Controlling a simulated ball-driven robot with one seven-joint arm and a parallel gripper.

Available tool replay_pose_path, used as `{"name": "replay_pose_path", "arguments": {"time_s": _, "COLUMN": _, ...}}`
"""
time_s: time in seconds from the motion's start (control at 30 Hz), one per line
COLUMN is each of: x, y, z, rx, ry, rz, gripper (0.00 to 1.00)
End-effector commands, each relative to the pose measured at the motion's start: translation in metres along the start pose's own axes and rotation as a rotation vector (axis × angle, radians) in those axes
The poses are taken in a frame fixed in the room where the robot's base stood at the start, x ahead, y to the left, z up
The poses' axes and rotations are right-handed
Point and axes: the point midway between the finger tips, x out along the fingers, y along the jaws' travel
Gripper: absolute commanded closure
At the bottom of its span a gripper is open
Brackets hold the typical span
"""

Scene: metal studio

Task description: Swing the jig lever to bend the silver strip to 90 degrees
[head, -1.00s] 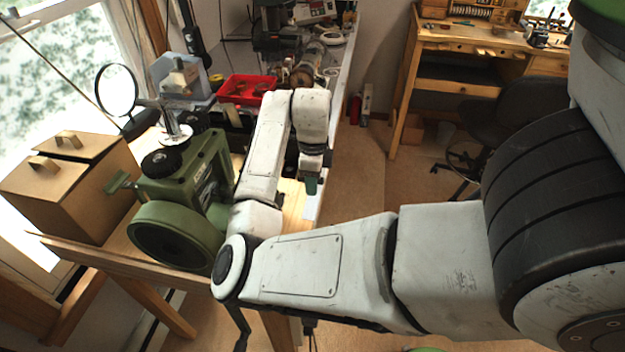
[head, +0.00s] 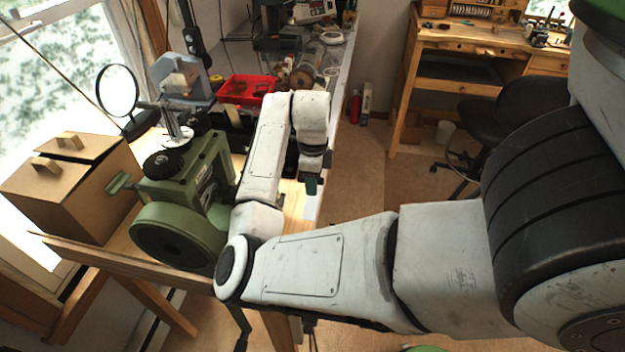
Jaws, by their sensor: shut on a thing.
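My gripper (head: 311,178) points down near the right edge of the bench, past the bend of my white arm. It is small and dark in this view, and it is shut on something. A dark green piece shows at its tip; I cannot tell whether this is a finger or the held thing. The jig, its lever and the silver strip cannot be made out. My arm covers much of the bench top around them.
A green machine (head: 186,210) stands left of my forearm on the wooden bench, beside a brown box (head: 72,182). A round magnifier (head: 117,92) and a red tray (head: 246,90) stand behind. Open floor (head: 352,190) lies right of the bench, before a dark chair (head: 520,115).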

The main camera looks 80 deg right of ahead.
Motion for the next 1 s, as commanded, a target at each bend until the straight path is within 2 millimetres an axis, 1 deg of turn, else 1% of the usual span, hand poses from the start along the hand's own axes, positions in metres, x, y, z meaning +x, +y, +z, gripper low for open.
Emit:
{"name": "replay_pose_path", "arguments": {"time_s": 0.03, "x": -0.0034, "y": -0.0052, "z": -0.0036, "rx": 0.011, "ry": 0.002, "rz": -0.021, "gripper": 0.94}}
{"name": "replay_pose_path", "arguments": {"time_s": 0.93, "x": -0.0036, "y": -0.0051, "z": -0.0025, "rx": 0.010, "ry": 0.001, "rz": -0.021, "gripper": 0.95}}
{"name": "replay_pose_path", "arguments": {"time_s": 0.97, "x": -0.0037, "y": -0.0051, "z": -0.0024, "rx": 0.010, "ry": 0.001, "rz": -0.021, "gripper": 0.65}}
{"name": "replay_pose_path", "arguments": {"time_s": 1.0, "x": -0.0036, "y": -0.0051, "z": -0.0022, "rx": 0.010, "ry": 0.001, "rz": -0.021, "gripper": 0.61}}
